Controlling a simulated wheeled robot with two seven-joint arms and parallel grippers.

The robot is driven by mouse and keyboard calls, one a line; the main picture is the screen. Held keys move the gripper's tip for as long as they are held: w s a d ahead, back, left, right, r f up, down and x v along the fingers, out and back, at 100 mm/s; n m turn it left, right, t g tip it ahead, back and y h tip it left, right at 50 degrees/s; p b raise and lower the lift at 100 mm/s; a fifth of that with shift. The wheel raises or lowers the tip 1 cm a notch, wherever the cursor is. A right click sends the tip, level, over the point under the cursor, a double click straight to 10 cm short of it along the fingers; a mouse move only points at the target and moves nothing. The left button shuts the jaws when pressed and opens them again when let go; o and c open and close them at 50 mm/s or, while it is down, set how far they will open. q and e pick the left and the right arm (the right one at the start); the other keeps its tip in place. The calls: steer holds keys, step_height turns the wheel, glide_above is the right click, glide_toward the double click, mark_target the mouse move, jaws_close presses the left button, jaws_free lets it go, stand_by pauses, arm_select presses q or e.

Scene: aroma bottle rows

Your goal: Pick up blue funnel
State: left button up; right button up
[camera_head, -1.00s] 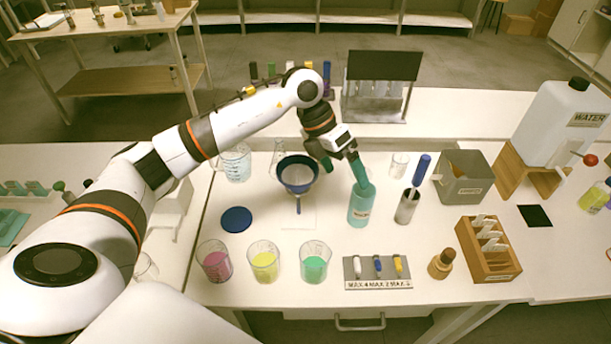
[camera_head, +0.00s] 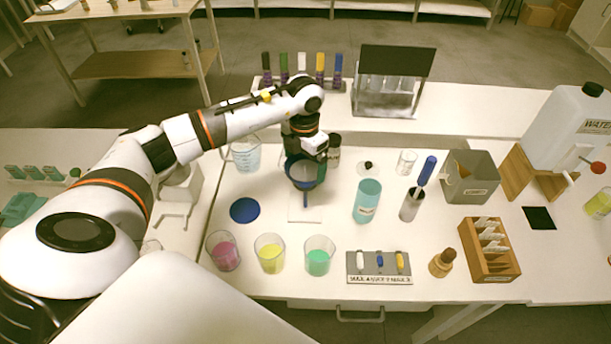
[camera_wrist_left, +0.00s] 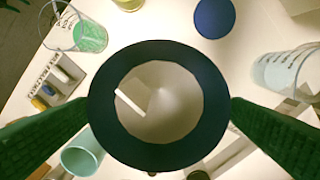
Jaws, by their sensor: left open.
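The blue funnel (camera_head: 303,183) has a dark blue rim and a pale inside, with its narrow stem pointing down over a white base plate (camera_head: 304,213). In the left wrist view the funnel (camera_wrist_left: 200,142) fills the middle, seen from above. My left gripper (camera_head: 305,162) is at the funnel's far side in the head view. In the left wrist view its green fingers (camera_wrist_left: 160,105) are spread on either side of the rim, with the tips at or very near it. Contact cannot be told. My right gripper is not in view.
A blue disc (camera_head: 244,210) and a large beaker (camera_head: 245,154) are at left. Beakers with pink (camera_head: 226,256), yellow (camera_head: 270,258) and green (camera_head: 319,260) liquid stand in front.

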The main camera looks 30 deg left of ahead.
mark_target(305, 187)
arm_select(q)
steer(key=shift+f, duration=1.35)
steer(key=c, duration=1)
